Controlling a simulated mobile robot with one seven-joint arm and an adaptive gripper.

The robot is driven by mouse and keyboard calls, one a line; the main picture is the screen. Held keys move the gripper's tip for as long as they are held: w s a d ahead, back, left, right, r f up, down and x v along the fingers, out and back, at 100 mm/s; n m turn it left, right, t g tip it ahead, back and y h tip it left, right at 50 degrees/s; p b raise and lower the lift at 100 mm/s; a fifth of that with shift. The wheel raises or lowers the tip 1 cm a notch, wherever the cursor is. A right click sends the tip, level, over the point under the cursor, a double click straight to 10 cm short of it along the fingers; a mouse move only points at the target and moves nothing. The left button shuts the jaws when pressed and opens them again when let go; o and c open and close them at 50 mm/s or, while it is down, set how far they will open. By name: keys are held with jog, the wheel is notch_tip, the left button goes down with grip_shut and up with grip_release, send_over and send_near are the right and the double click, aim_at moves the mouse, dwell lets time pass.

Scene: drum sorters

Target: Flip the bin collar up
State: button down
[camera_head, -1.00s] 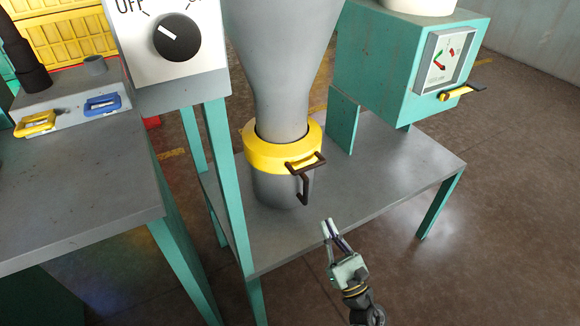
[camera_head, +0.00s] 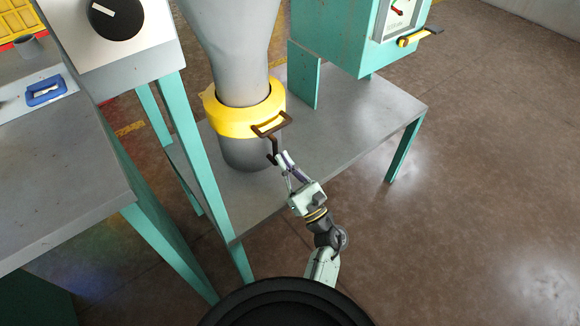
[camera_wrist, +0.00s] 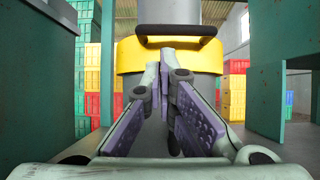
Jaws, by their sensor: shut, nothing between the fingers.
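The yellow bin collar (camera_head: 232,118) sits around the grey funnel's lower neck, above a darker grey cylinder (camera_head: 245,153).
A grey table (camera_head: 365,110) with teal legs carries the cylinder. A teal box with a gauge (camera_head: 398,12) stands at the back right. A teal post (camera_head: 190,150) and a second grey table (camera_head: 60,175) are at the left. The floor at the right is clear.

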jog(key=shift+p+x, duration=0.65)
jog(key=shift+x, duration=1.65)
jog(key=shift+r, duration=0.1)
notch_tip(320, 180, up, 8)
jog(key=p, duration=0.1)
jog(key=shift+a, duration=0.1)
